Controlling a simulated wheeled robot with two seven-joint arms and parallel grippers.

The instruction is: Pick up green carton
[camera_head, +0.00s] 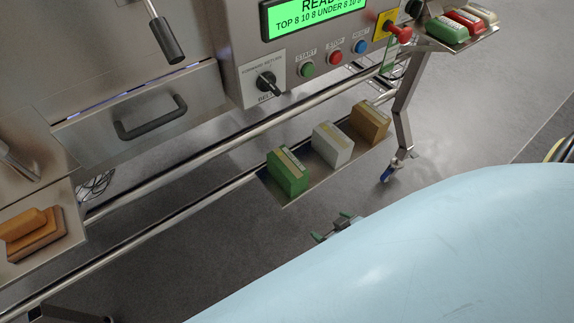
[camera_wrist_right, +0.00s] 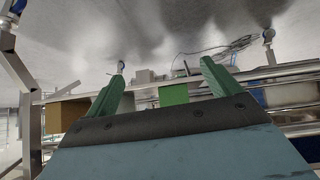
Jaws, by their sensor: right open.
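The green carton (camera_head: 288,172) stands at the left end of a low metal shelf (camera_head: 283,199) under the machine, beside a white carton (camera_head: 333,145) and a brown carton (camera_head: 370,121). My right gripper (camera_head: 333,226) is open and empty, in front of and to the right of the green carton, apart from it. A pale blue surface hides most of that arm. In the right wrist view, the green carton (camera_wrist_right: 174,94) shows between the two green fingers, beyond them. The brown carton (camera_wrist_right: 66,115) is left of the fingers there. My left gripper is not in view.
A steel rail runs above and behind the shelf, and a machine leg (camera_head: 404,105) stands to its right. A control box (camera_head: 308,62) with buttons is above. A tray (camera_head: 468,42) at upper right holds several coloured items. The floor before the shelf is clear.

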